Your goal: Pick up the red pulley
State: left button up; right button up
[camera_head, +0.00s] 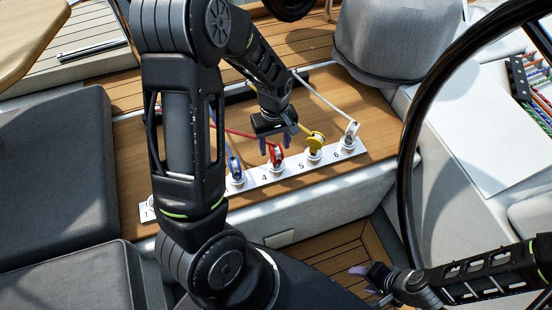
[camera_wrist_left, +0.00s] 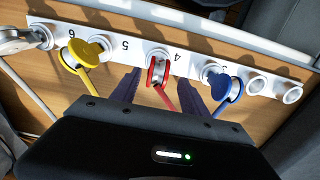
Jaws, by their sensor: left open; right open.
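The red pulley (camera_head: 277,160) sits at position 4 on the white numbered strip (camera_head: 248,184), with a red rope running from it. In the left wrist view the red pulley (camera_wrist_left: 158,71) lies between the two fingers of my open left gripper (camera_wrist_left: 160,90), near their tips. My left gripper (camera_head: 280,143) hangs just above and behind the red pulley in the head view. Contact cannot be made out. My right gripper (camera_head: 369,281) is open, low at the right, well away from the strip.
A blue pulley (camera_head: 236,170) and a yellow pulley (camera_head: 315,142) stand on either side of the red one. A white pulley (camera_head: 351,132) is at position 6. A black steering wheel (camera_head: 411,150) rises at the right. A grey cushion (camera_head: 60,165) lies left.

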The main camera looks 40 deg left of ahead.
aim_at(276, 163)
pick_arm(q)
jog(key=shift+f, duration=0.2)
notch_tip(276, 163, down, 5)
jog(key=shift+w+d+f+p, duration=0.1)
jog(key=shift+w+d+p, duration=0.05)
jog(key=shift+p, duration=0.25)
jog(key=shift+c, duration=0.3)
grip_shut()
dwell(0.6)
